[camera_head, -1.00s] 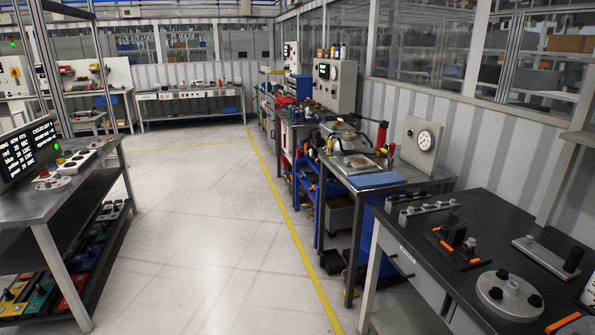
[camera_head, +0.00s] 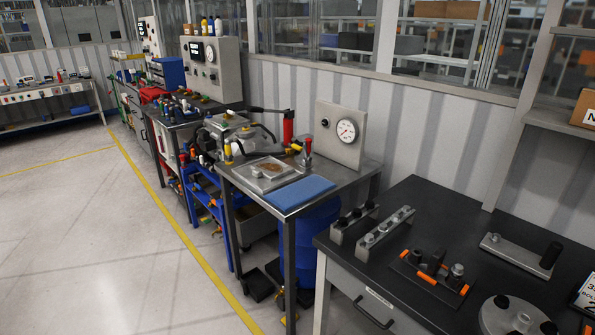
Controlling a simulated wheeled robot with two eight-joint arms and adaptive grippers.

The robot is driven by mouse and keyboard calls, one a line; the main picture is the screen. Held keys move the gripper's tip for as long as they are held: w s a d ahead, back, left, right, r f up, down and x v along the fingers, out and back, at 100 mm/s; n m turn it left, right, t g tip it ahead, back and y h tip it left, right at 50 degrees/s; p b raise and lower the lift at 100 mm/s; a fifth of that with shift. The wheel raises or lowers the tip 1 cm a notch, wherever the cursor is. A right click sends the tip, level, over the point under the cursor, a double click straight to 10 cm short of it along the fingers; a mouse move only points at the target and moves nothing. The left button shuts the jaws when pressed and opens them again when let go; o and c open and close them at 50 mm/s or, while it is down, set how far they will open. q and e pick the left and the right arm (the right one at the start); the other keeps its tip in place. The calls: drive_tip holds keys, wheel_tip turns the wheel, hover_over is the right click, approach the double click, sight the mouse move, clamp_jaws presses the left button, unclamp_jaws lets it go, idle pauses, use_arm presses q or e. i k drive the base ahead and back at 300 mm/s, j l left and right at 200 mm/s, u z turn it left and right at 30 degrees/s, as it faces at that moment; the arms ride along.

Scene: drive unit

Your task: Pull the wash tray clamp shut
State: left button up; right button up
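A steel wash table stands in the middle of the view. A shallow metal tray (camera_head: 258,183) with something brownish in it lies on its top. Beside the tray, at the right, a small clamp-like part with an upright red handle (camera_head: 308,147) stands in front of the gauge panel; it looks like the tray clamp, but it is too small to tell its exact state. A blue mat (camera_head: 297,194) lies at the table's front edge. Neither of my grippers shows in the view.
A gauge panel (camera_head: 341,133) and a red cylinder (camera_head: 288,127) stand at the table's back. A blue drum (camera_head: 318,235) is below. A dark bench (camera_head: 420,215) with fixtures fills the right. Open floor (camera_head: 100,230) lies at the left, with a yellow line.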

sight(309, 140)
drive_tip(key=i+j+z, duration=0.15)
drive_tip(key=i+j, duration=0.15)
drive_tip(key=i+j+z, duration=0.2)
drive_tip(key=i+j, duration=0.15)
drive_tip(key=i+j+z, duration=0.15)
drive_tip(key=i+j, duration=0.25)
drive_tip(key=i+j+z, duration=0.15)
drive_tip(key=i+j, duration=0.15)
drive_tip(key=j, duration=0.15)
drive_tip(key=i+j+z, duration=0.2)
drive_tip(key=j, duration=0.25)
